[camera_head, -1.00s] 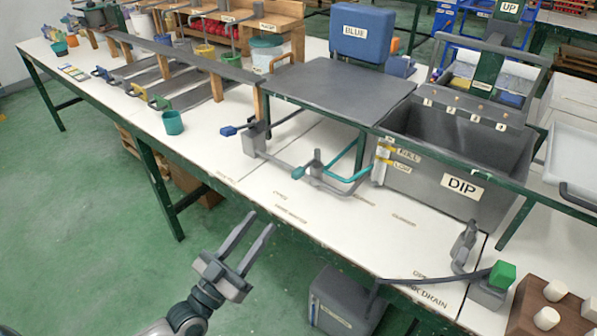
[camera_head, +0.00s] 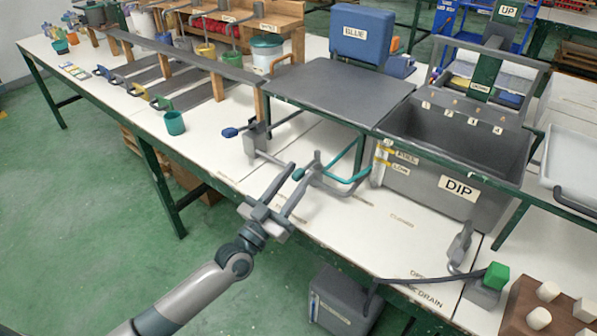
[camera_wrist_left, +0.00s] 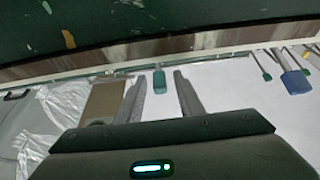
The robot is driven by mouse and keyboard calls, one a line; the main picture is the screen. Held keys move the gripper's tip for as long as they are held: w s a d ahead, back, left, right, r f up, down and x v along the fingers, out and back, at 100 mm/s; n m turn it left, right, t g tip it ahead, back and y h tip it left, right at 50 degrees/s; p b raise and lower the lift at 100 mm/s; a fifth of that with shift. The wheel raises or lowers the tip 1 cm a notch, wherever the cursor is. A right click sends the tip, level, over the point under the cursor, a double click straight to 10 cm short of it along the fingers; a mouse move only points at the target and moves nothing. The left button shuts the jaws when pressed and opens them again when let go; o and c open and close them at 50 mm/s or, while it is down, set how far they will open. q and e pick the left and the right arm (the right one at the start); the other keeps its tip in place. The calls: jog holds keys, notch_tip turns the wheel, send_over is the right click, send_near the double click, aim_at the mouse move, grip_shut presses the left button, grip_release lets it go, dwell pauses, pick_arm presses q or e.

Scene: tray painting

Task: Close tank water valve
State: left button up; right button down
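The water valve by the tank has a teal handle (camera_head: 298,174) on grey piping at the table's front edge. It also shows in the left wrist view (camera_wrist_left: 159,79). My left gripper (camera_head: 302,170) is open and empty, reaching over that edge toward the valve. In the wrist view the teal handle appears between the two finger lines, near the tips; I see no contact. A teal pipe (camera_head: 345,180) runs from the valve toward the grey DIP tank (camera_head: 425,186), which has yellow level marks. My right gripper is not in view.
A blue-handled lever (camera_head: 230,132) stands left of the valve. A green-handled drain valve (camera_head: 496,275) sits at the front right. A grey shelf (camera_head: 340,90) overhangs behind the valve.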

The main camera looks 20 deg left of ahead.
pick_arm(q)
jog(key=shift+w+d+r, duration=0.25)
jog(key=shift+w, duration=0.3)
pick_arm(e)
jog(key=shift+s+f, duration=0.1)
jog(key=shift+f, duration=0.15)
pick_arm(q)
grip_shut()
